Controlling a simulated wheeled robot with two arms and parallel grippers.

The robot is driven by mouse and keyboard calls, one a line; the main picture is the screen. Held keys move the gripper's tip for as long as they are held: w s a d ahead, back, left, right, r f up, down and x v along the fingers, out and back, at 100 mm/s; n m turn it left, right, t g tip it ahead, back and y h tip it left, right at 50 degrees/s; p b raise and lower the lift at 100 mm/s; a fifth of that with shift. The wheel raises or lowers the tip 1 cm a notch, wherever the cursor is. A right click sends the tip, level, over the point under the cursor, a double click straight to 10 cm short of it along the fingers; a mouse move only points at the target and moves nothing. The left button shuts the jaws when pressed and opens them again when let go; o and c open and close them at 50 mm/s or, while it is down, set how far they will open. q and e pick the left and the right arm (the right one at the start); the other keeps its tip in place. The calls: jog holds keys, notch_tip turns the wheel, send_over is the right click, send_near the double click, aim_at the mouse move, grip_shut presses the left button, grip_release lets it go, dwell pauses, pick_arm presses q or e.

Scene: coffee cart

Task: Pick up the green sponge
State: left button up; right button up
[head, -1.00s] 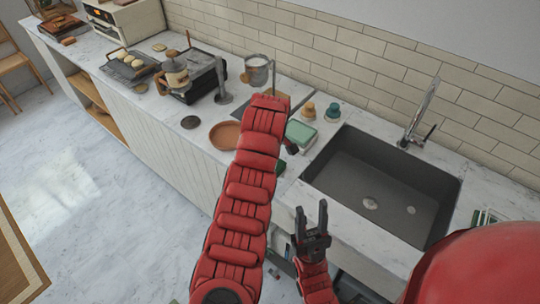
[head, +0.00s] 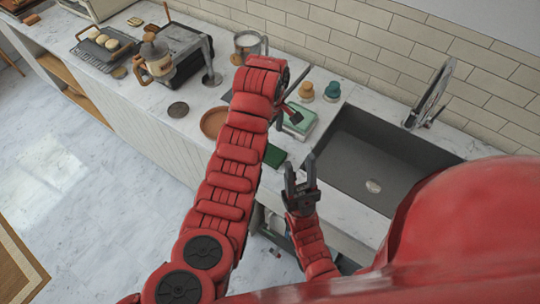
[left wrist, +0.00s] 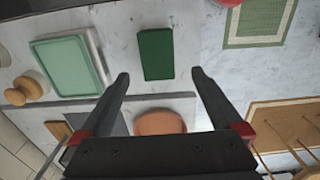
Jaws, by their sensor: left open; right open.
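The green sponge (head: 275,156) is a dark green block lying flat on the marble counter, left of the sink, partly beside my left arm in the head view. In the left wrist view the sponge (left wrist: 156,54) lies just beyond and between my open left fingertips (left wrist: 160,76), with nothing between them. In the head view my left gripper (head: 290,112) is partly hidden by its own wrist, above the counter near the light green box. My right gripper (head: 302,172) is open and empty, in front of the sink's near left corner.
A light green-topped box (head: 299,122) stands behind the sponge, with two small knobbed items, one orange (head: 306,91) and one teal (head: 332,91). A brown bowl (head: 213,122) is left of my arm. The dark sink (head: 365,150) is right. A patterned mat (left wrist: 260,20) shows in the wrist view.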

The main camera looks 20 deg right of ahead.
pick_arm(q)
jog(key=b, duration=0.3)
send_over(270, 152)
notch_tip(270, 152, down, 5)
jog(key=shift+s+r, duration=0.15)
jog(key=shift+r, duration=0.05)
jog(key=shift+s+f+b, duration=0.15)
jog(key=shift+f+b, duration=0.2)
jog(key=shift+f, duration=0.4)
jog(key=f, duration=0.1)
jog(key=f+p, duration=0.1)
jog(key=f, duration=0.1)
jog(key=shift+w+f+p, duration=0.2)
jog(key=shift+w+p, duration=0.05)
jog(key=shift+p, duration=0.15)
jog(key=shift+f, duration=0.5)
jog(key=c, duration=1.2)
jog(key=shift+w+r, duration=0.1)
